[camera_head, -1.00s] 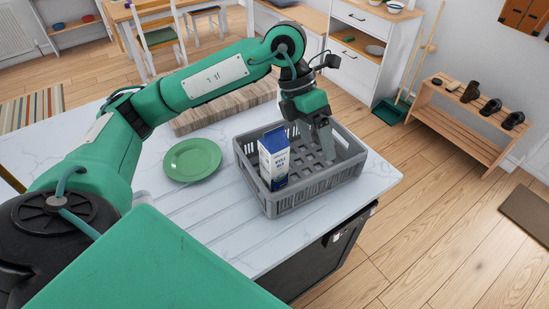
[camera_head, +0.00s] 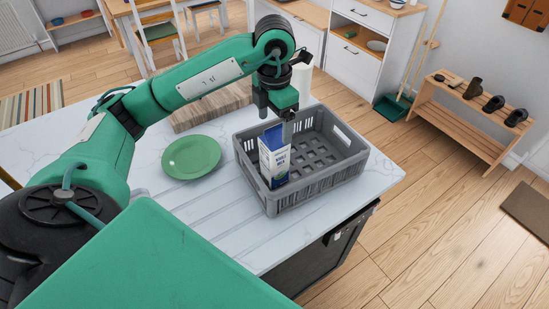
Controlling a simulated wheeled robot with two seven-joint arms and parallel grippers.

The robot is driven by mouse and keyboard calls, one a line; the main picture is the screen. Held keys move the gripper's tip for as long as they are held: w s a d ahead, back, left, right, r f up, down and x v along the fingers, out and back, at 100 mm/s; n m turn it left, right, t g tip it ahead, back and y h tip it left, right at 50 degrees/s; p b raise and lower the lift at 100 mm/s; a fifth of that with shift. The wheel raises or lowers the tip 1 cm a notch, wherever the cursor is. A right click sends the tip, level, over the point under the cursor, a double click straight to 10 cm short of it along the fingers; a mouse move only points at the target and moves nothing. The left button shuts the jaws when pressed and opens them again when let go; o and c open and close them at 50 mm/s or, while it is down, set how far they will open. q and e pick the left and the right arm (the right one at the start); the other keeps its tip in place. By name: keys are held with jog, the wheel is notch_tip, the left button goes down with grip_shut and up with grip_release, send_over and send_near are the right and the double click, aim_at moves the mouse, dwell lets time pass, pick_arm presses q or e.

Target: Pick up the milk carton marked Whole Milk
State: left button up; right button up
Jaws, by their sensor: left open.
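The milk carton (camera_head: 275,162), white and blue with dark lettering, stands in the near left part of the grey crate (camera_head: 318,186). Its lettering is too small to read surely. It leans slightly to the left. My left gripper (camera_head: 275,118) is open, pointing down at the carton's top. One finger is at the back left, above the crate's rim; the other is behind the carton's right side, its tip partly hidden. I cannot tell whether a finger touches the carton. My right gripper is out of view.
A green plate (camera_head: 191,157) lies left of the crate on the white worktop (camera_head: 215,222). A wooden board (camera_head: 212,106) lies behind the plate. A white cylinder (camera_head: 302,79) stands behind the gripper. The crate's right part is empty.

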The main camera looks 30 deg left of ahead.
aim_at(275, 141)
pick_arm(q)
notch_tip(275, 141, down, 2)
jog(key=shift+f, duration=0.1)
jog(key=shift+w+a+f+p, duration=0.15)
jog(key=shift+f+p, duration=0.6)
jog(key=shift+f, duration=0.4)
jog(key=shift+w+a+f+p, duration=0.15)
jog(key=shift+f+p, duration=0.55)
jog(key=shift+f, duration=0.4)
jog(key=shift+d+f, duration=0.1)
jog(key=shift+f, duration=0.35)
jog(key=shift+w, duration=0.1)
grip_shut()
